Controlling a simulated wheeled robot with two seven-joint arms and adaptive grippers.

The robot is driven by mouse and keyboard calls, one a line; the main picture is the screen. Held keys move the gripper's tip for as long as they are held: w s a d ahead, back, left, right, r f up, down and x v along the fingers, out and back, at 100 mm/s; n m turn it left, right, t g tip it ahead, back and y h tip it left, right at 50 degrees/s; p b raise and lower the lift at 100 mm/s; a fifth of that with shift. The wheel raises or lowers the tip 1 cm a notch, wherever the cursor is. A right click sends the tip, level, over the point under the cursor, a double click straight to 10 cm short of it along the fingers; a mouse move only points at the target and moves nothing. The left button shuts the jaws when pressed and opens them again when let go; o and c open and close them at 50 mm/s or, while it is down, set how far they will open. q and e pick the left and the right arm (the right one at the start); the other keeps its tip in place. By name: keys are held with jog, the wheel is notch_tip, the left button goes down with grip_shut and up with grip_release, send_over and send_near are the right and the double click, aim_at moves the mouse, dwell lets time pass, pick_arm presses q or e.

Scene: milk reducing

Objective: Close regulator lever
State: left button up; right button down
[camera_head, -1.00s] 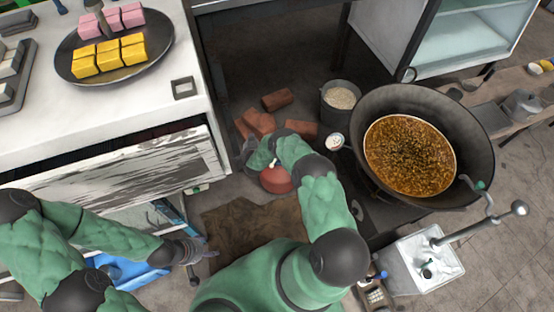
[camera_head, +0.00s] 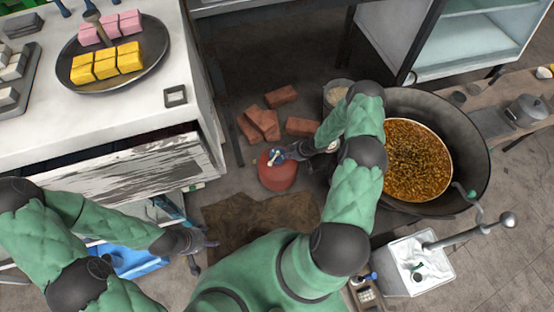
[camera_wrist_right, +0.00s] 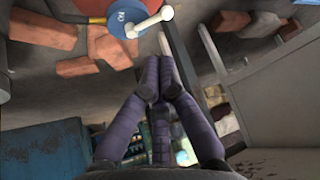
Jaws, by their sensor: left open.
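The red gas cylinder (camera_head: 276,174) stands on the floor between the counter and the large pan. Its regulator (camera_head: 273,156) sits on top; the right wrist view shows a blue disc (camera_wrist_right: 131,17) with a white lever (camera_wrist_right: 152,22). My right gripper (camera_head: 285,153) is beside the regulator, partly hidden by the arm. In the right wrist view its purple fingers (camera_wrist_right: 160,66) are drawn together, with nothing seen between them. They point toward the lever, apart from it in the picture. My left gripper (camera_head: 207,243) is open and empty, low by the counter.
Several bricks (camera_head: 263,123) lie behind the cylinder. The big black pan (camera_head: 467,160) of brown food is at right, beside a grey bucket (camera_head: 337,88). A counter (camera_head: 120,120) is at left. A brown mat (camera_head: 250,222) lies in front of the cylinder.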

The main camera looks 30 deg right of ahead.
jog(key=b, duration=0.6)
send_near(274, 158)
jog(key=a+f, duration=0.4)
jog(key=f, duration=0.2)
jog(key=shift+w+r, duration=0.1)
jog(key=shift+w, duration=0.35)
jog(key=shift+w+a+r+m+p, duration=0.1)
jog(key=shift+w+m+p, duration=0.05)
jog(key=shift+m+p, duration=0.15)
